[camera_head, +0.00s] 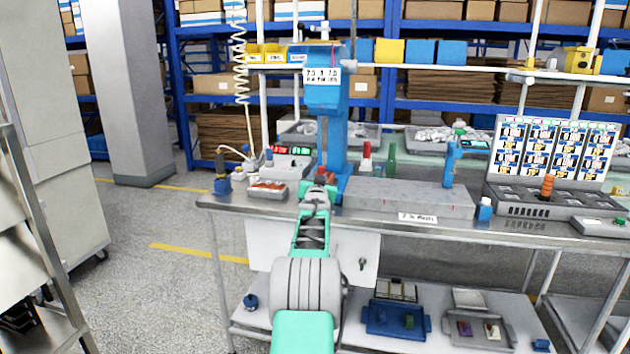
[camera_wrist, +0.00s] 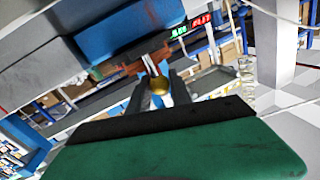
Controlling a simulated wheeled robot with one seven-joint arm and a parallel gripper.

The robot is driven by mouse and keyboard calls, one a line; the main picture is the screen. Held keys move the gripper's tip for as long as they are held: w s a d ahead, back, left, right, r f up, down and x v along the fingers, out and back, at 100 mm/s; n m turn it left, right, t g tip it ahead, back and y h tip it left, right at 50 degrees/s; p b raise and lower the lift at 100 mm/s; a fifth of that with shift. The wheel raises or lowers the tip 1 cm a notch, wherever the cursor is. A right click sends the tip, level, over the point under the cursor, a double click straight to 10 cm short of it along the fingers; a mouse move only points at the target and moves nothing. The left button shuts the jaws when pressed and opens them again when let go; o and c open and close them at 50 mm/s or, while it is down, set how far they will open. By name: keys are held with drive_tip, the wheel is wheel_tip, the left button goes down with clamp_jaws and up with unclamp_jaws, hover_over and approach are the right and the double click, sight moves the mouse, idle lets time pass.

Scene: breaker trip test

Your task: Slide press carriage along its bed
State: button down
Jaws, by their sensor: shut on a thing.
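A blue press column (camera_head: 325,100) with a white label stands at the back of the steel workbench. A long grey bed (camera_head: 408,197) lies along the bench's front edge, right of the press base. My gripper (camera_head: 319,184) reaches to the foot of the press, near small red parts (camera_head: 325,177). In the wrist view my dark fingers (camera_wrist: 159,92) close around a brass-coloured rounded knob (camera_wrist: 159,85). An orange-red part (camera_wrist: 140,64) and a blue block (camera_wrist: 130,32) lie just beyond it. My arm and hand cover part of the press foot; I cannot tell the carriage's outline clearly.
A unit with red and green displays (camera_head: 290,157) sits left of the press. Red (camera_head: 367,158) and green (camera_head: 391,160) upright parts stand behind the bed. A blue clamp (camera_head: 450,165) stands near its right end. A label-covered panel (camera_head: 553,150) stands far right. Floor is clear at left.

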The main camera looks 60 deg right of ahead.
drive_tip(key=shift+w, duration=0.1)
drive_tip(key=c, duration=1.2)
unclamp_jaws()
drive_tip(key=shift+w, duration=0.15)
drive_tip(key=shift+a, duration=0.1)
drive_tip(key=v, duration=0.7)
drive_tip(key=shift+s+a, duration=0.25)
drive_tip(key=shift+a, duration=0.05)
